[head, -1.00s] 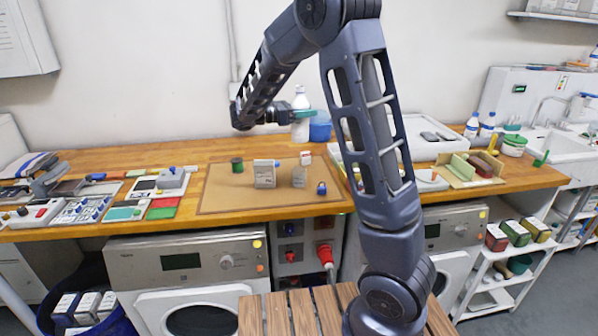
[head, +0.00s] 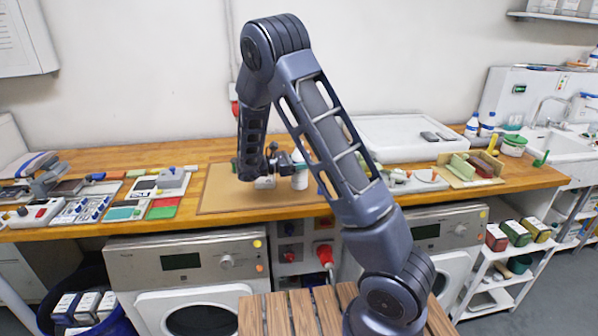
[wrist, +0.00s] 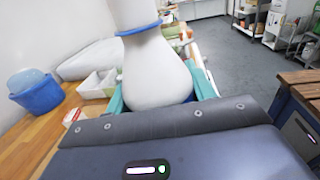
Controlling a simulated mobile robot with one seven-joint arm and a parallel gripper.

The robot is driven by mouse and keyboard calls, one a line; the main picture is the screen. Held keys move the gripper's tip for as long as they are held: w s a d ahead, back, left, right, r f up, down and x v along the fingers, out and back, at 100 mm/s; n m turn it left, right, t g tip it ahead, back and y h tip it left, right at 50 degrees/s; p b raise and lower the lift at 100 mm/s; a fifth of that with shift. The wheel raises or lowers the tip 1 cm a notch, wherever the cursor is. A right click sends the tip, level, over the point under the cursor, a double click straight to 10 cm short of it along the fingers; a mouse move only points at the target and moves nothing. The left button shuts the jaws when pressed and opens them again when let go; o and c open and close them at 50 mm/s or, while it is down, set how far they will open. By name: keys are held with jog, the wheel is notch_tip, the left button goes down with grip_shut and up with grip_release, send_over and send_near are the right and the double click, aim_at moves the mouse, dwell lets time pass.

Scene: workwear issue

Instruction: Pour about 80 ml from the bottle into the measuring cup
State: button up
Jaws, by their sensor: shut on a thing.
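The bottle (wrist: 157,70) is white with a blue ring round its neck. In the wrist view it stands between the teal fingers of my gripper (wrist: 160,92), which is shut on it. In the head view the bottle (head: 300,172) looks about upright, low over the right part of the brown mat (head: 217,193). My gripper (head: 285,165) is just left of it there, partly hidden by my arm. I cannot make out the measuring cup in either view now; my arm and the bottle cover much of the mat.
A white box (head: 265,182) shows on the mat below my arm. A blue tub (wrist: 38,95) stands on the bench in the wrist view. A large white tray (head: 410,140) lies to the right. Coloured pads and devices fill the bench's left side. The mat's left part is clear.

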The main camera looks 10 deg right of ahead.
aim_at(304, 176)
jog(key=shift+f, duration=2.2)
jog(key=shift+n, duration=0.4)
jog(key=shift+w+n+y, duration=0.2)
jog(key=shift+n, duration=0.45)
jog(key=shift+w+n+y, duration=0.15)
jog(key=shift+n+y, duration=0.05)
jog(key=shift+n, duration=0.45)
jog(key=n, duration=0.1)
jog(key=w+f+n+g, duration=0.1)
jog(key=n, duration=0.1)
jog(key=shift+d+y, duration=0.1)
jog(key=shift+y, duration=0.3)
jog(key=shift+s+f+n+g, duration=0.1)
jog(key=shift+f+n+g, duration=0.25)
jog(key=shift+n, duration=0.55)
jog(key=f+n, duration=0.1)
jog(key=s+f+n, duration=0.1)
jog(key=shift+s+n+g+y, duration=0.1)
jog(key=shift+n+g+y, duration=0.25)
jog(key=shift+n+y, duration=0.05)
jog(key=shift+s+r+n+g, duration=0.15)
jog(key=shift+n+g, duration=0.15)
jog(key=shift+n, duration=0.3)
jog(key=shift+r+n, duration=0.2)
jog(key=shift+n, duration=0.1)
jog(key=shift+w+r+n+g, duration=0.25)
jog(key=shift+w+n+g, duration=0.05)
jog(key=shift+n, duration=0.1)
